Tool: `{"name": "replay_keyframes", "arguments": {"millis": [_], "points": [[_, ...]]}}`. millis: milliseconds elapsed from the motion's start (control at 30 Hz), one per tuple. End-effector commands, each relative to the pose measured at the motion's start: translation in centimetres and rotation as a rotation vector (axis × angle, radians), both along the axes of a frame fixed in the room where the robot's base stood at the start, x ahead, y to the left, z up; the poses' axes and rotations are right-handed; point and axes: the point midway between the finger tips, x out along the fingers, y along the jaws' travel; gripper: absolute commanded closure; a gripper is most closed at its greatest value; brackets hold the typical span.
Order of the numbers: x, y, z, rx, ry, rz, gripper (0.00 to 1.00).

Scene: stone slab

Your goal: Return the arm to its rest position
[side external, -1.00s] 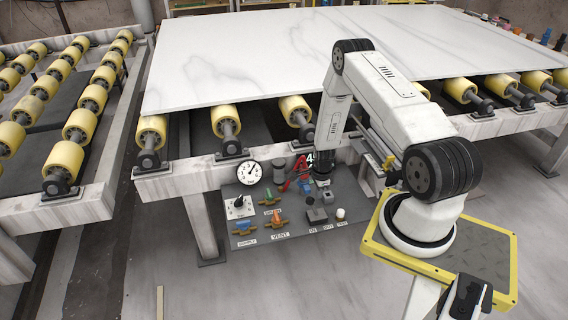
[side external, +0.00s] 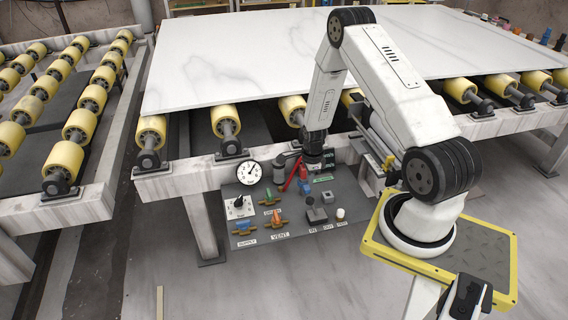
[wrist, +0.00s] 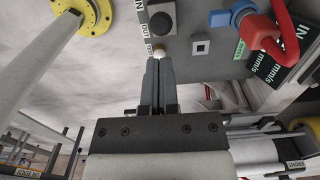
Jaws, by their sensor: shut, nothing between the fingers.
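My gripper (wrist: 160,64) is shut and empty in the wrist view, its two grey fingers pressed together over the control panel. The fingertips show close to a small white knob (wrist: 159,53) in that picture; I cannot tell whether they touch it. In the side view my gripper (side external: 314,156) hangs above the back part of the grey control panel (side external: 260,204), below the slab edge. Its fingers are too small to make out there. My arm is bent, its elbow raised over the slab's front edge.
The white stone slab (side external: 230,55) lies on yellow rollers (side external: 224,119) behind the panel. The panel carries a round gauge (side external: 249,172), a red lever (side external: 291,179), an orange valve (side external: 277,219), a blue valve (side external: 243,225) and a black button block (side external: 316,213).

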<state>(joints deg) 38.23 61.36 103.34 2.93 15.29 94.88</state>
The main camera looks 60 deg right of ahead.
Motion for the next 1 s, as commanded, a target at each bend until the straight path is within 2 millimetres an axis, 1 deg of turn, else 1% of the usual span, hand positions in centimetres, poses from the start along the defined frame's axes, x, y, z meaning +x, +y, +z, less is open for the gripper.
{"name": "replay_keyframes", "arguments": {"millis": [167,533,667,767,867,1000], "points": [[0.3,0.3,0.5,0.0,0.0,0.0,1.0],[0.3,0.4,0.6,0.0,0.0,0.005,1.0],[0.7,0.8,1.2,-0.005,-0.005,0.048,1.0],[1.2,1.5,2.4,-0.01,-0.011,0.123,1.0],[1.9,2.7,4.1,-0.019,-0.021,0.239,1.0],[2.8,5.0,7.1,-0.038,-0.037,0.455,1.0]]}}
